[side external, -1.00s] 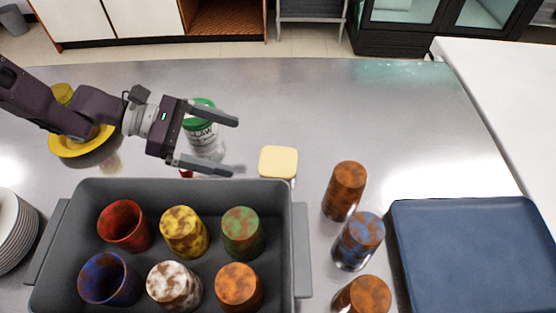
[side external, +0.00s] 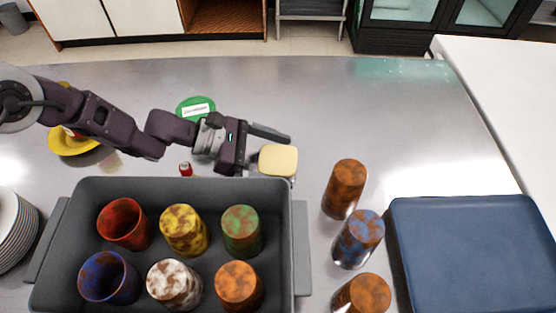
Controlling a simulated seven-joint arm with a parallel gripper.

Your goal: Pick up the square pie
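The square pie is a pale yellow, rounded square block (side external: 279,161) on the steel counter, just behind the right end of the grey bin. My gripper (side external: 275,150) is low beside it, reaching in from the left. One finger shows along the pie's far side. The near finger is mostly hidden around the pie's left edge. The fingers look apart, with the pie at or between them; I cannot tell whether they touch it. The pie rests flat, as before.
A grey bin (side external: 300,250) holding several coloured cups stands in front. Three mottled cups (side external: 346,188) stand to the right, beside a blue tray (side external: 475,250). A green-lidded jar (side external: 195,108) is behind my arm. A small red item (side external: 185,169) lies near the bin. The counter behind the pie is clear.

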